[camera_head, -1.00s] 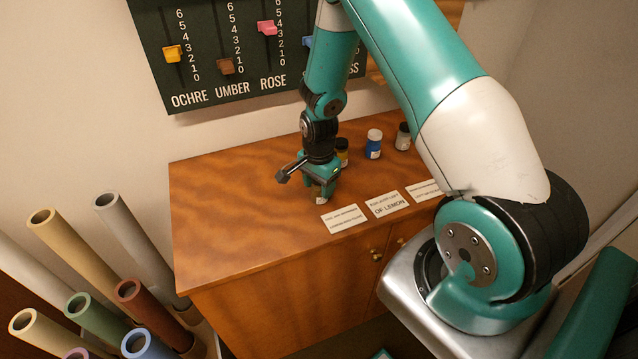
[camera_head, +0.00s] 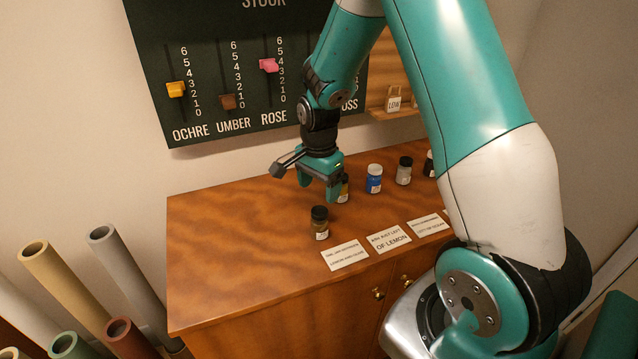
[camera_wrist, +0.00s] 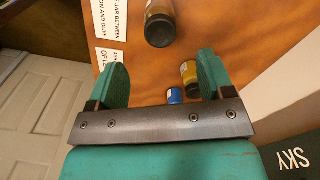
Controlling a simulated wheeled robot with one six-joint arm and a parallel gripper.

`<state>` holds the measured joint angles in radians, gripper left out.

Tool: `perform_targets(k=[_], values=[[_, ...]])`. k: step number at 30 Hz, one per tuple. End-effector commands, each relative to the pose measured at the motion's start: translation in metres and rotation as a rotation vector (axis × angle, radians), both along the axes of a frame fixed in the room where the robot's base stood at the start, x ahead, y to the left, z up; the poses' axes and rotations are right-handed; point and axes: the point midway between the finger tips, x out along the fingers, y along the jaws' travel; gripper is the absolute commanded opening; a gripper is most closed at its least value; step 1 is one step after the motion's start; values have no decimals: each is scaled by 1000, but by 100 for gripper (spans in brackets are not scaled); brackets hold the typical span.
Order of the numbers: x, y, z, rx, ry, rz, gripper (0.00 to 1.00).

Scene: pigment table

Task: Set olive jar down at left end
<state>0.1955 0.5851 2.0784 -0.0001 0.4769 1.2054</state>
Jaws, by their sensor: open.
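The olive jar (camera_head: 319,223), brown-olive with a black lid and a white label, stands upright on the wooden cabinet top at the left end of the row of jars. It also shows in the wrist view (camera_wrist: 160,24), beyond the fingers. My gripper (camera_head: 318,185) is open and empty above and behind the olive jar, apart from it. A yellow jar (camera_head: 343,188) stands behind and to the right, partly hidden by my gripper.
A blue jar (camera_head: 374,179), a grey jar (camera_head: 404,171) and a dark-lidded jar (camera_head: 429,164) stand further right. White cards (camera_head: 346,256) lie along the front edge. The cabinet top (camera_head: 225,250) is clear at left. A slider board (camera_head: 215,75) hangs behind.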

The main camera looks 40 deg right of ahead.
Motion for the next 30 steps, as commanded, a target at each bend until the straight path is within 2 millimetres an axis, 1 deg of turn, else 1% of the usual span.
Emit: perform_targets(k=[3,5,8,10,11,12,14,15,17,18,21,24,27,30], values=[[0,0,12,0,-1,1,75],[0,4,19,4,-4,21,75],[-7,28,41,30,-25,163,75],[-19,59,66,62,-56,362,75],[-27,76,78,79,-73,469,75],[-41,98,95,101,-97,626,75],[-68,131,117,134,-137,874,75],[-88,150,130,154,-166,1038,75],[-118,174,147,179,-210,1273,75],[-138,187,156,191,-238,1417,75],[-181,209,170,214,-302,1715,75],[-209,219,177,225,-344,1902,75],[-222,223,179,231,-364,1987,75],[-223,223,179,232,-366,2001,75]])
